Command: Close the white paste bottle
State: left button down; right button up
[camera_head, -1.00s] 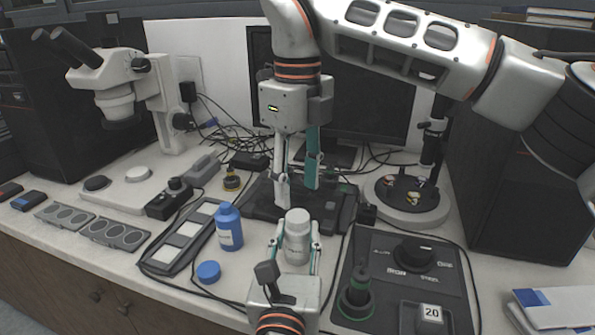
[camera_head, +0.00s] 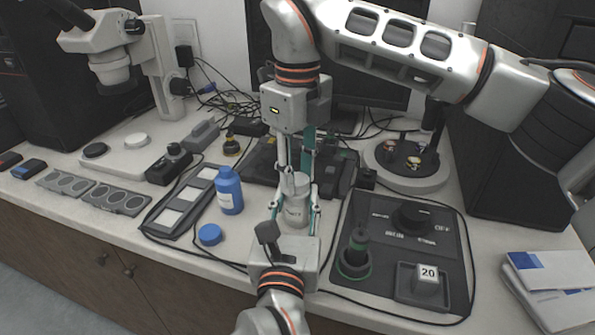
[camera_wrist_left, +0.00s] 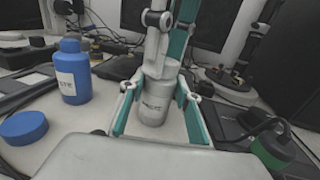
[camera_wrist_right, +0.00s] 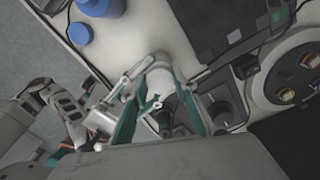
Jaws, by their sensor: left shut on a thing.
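The white paste bottle (camera_head: 295,211) stands upright above the bench front, its label facing me. My left gripper (camera_head: 295,213) is shut around its body, one finger on each side, also in the left wrist view (camera_wrist_left: 158,108). The bottle's white top (camera_wrist_left: 160,69) is partly hidden by my right gripper's fingers. My right gripper (camera_head: 297,180) points down from above, its fingers apart at the top of the bottle. In the right wrist view (camera_wrist_right: 160,92) they straddle the white top; whether they press on it I cannot tell.
A blue bottle (camera_head: 229,190) and a loose blue cap (camera_head: 210,235) stand to the left. A black device (camera_head: 262,160) is behind. A microscope (camera_head: 120,55) stands at the back left.

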jog(key=shift+m, duration=0.9)
jog(key=o, duration=1.3)
notch_tip(320, 180, up, 12)
pick_arm(q)
jog(key=c, duration=1.4)
grip_release()
